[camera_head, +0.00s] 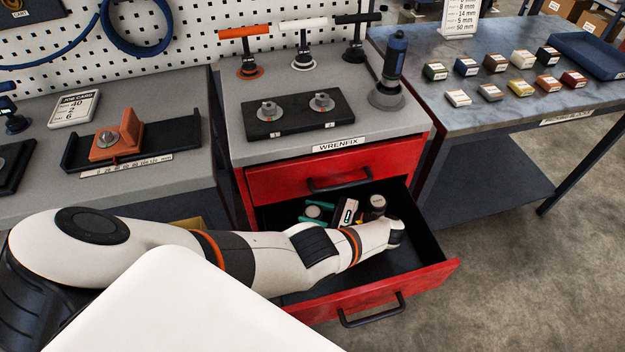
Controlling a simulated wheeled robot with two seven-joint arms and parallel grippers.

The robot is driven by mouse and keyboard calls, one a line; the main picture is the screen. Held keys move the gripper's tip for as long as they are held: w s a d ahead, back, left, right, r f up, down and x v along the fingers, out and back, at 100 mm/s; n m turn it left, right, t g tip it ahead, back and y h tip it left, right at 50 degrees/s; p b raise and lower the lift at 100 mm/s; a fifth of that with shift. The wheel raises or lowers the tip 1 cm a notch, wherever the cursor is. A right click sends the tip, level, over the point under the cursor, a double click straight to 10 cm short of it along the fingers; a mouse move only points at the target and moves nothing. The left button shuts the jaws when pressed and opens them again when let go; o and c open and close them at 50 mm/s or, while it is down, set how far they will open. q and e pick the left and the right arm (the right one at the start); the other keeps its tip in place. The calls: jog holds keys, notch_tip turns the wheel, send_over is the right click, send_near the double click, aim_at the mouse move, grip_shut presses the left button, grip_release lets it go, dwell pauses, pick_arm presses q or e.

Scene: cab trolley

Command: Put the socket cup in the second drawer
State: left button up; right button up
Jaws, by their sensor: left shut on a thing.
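The second drawer (380,292) of the red cabinet is pulled open, with a dark interior. My left arm reaches across it from the left, and my left gripper (314,212) is inside the drawer's outline near its back. Its two teal fingers are shut on a small round grey thing, which looks like the socket cup (313,211). I cannot tell whether the cup touches the drawer floor. My arm hides much of the drawer's left and front interior. My right gripper is not in view.
The top drawer (340,170) is shut just above. The grey cabinet top holds a black tray (296,114) with two metal parts, several T-handled tools and a dark blue tool (392,62). A blue-grey table (480,120) with small blocks stands right. The drawer's right interior looks free.

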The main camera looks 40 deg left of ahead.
pick_arm(q)
jog(key=shift+s+f, duration=0.1)
jog(key=shift+f, duration=0.5)
jog(key=shift+r, duration=0.15)
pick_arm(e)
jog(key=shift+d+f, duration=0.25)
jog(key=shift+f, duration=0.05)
pick_arm(q)
jog(key=shift+s, duration=0.1)
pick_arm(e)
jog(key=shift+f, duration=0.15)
pick_arm(q)
jog(key=shift+f+b, duration=0.6)
jog(key=shift+f, duration=0.1)
jog(key=o, duration=1)
jog(key=shift+r, duration=0.1)
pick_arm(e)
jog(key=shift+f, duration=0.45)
